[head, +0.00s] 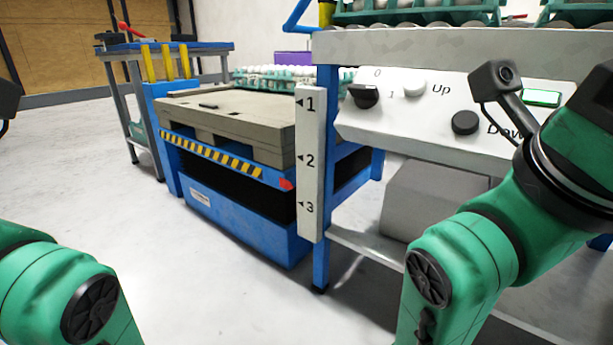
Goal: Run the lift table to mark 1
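The lift table (230,215) is blue with a yellow-black striped edge, left of the middle, and carries a grey pallet-like load (225,122). A red pointer (286,184) at its near right corner sits between marks 2 and 3 on the white scale (310,190); mark 1 is at the top. The control panel (440,135) has a black rotary switch (363,96) marked 0 and 1, a white Up button (414,89) and a black Down button (465,122). I cannot tell the switch position. My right arm partly covers the Down label. Neither gripper's fingers show.
Egg trays (420,14) stand on the bench above the panel. More white eggs in trays (290,76) are behind the lift table. A blue stand (165,50) with a red-handled item is at the back left. The left floor is clear.

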